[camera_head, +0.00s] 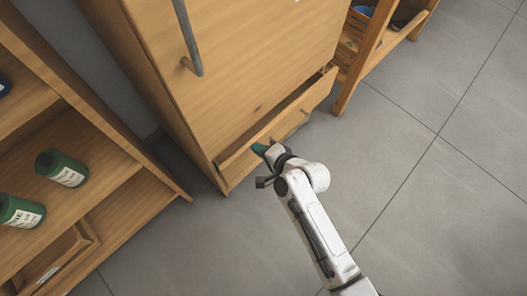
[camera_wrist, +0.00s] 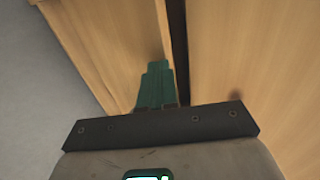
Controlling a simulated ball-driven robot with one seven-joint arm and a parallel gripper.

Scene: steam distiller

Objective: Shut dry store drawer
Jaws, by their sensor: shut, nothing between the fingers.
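The dry store drawer (camera_head: 292,119) is the low wooden drawer at the foot of the tall cabinet (camera_head: 245,65). It stands partly open, with a dark gap behind its front's top edge and a small handle (camera_head: 304,112) on its face. My gripper (camera_head: 260,149) is shut and empty, its green fingers at the left part of the drawer front. In the wrist view, the shut fingers (camera_wrist: 157,85) point at a wooden panel (camera_wrist: 110,40) beside a dark gap. I cannot tell whether the fingertips touch the wood.
An open shelf (camera_head: 110,170) stands at the left, with green labelled bottles (camera_head: 62,169) on it. Another wooden shelf unit (camera_head: 360,55) stands right of the cabinet. The grey tiled floor (camera_head: 430,200) in front and to the right is clear.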

